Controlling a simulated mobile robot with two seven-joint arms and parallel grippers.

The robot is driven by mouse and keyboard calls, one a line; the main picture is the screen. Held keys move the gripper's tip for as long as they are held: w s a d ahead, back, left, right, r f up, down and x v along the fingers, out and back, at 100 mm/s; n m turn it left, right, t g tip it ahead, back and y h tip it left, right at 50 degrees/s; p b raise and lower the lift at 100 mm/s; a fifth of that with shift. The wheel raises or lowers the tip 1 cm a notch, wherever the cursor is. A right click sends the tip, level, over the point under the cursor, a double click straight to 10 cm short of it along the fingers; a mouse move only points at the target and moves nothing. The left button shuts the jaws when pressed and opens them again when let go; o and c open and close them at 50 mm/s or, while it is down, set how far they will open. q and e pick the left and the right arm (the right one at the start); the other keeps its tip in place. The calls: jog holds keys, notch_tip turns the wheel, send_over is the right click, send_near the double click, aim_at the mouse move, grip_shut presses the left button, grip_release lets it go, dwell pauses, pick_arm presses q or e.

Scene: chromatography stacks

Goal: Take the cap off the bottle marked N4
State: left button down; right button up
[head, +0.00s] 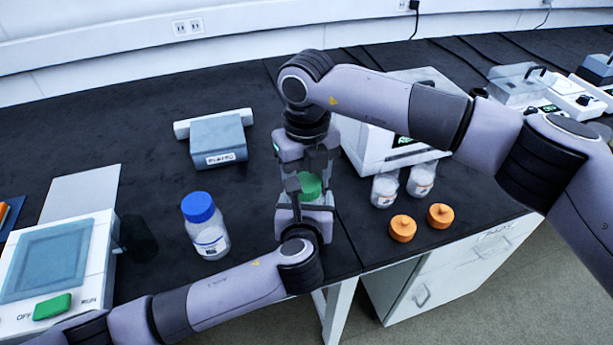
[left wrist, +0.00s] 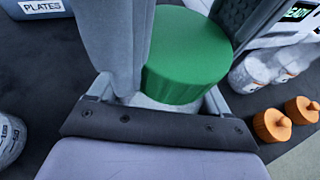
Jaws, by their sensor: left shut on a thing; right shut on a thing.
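A bottle with a green cap (head: 309,185) stands between my two grippers near the table's front edge. Its marking is hidden, so I cannot read whether it says N4. My right gripper (head: 308,178) comes down from above and is shut on the green cap. My left gripper (head: 304,205) comes from the front and is shut on the bottle's clear body, which is mostly hidden. In the left wrist view the green cap (left wrist: 186,55) is large, over the pale bottle body (left wrist: 160,104) between grey fingers. The cap appears seated on the bottle.
A blue-capped bottle (head: 206,228) stands to the left. Two open jars (head: 384,190) (head: 421,180) and two orange caps (head: 402,228) (head: 440,216) are to the right. A white device (head: 372,150) stands behind the jars. A box marked PLATES (head: 218,142) lies behind left.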

jog(key=shift+n, duration=1)
jog(key=o, duration=1.2)
jog(key=shift+c, duration=0.2)
notch_tip(320, 180, up, 4)
jog(key=shift+f, duration=0.1)
jog(key=shift+r, duration=0.35)
jog(key=shift+c, duration=0.4)
notch_tip(320, 180, up, 3)
jog(key=m, duration=0.3)
jog(key=shift+r, duration=0.1)
jog(key=shift+f, duration=3.85)
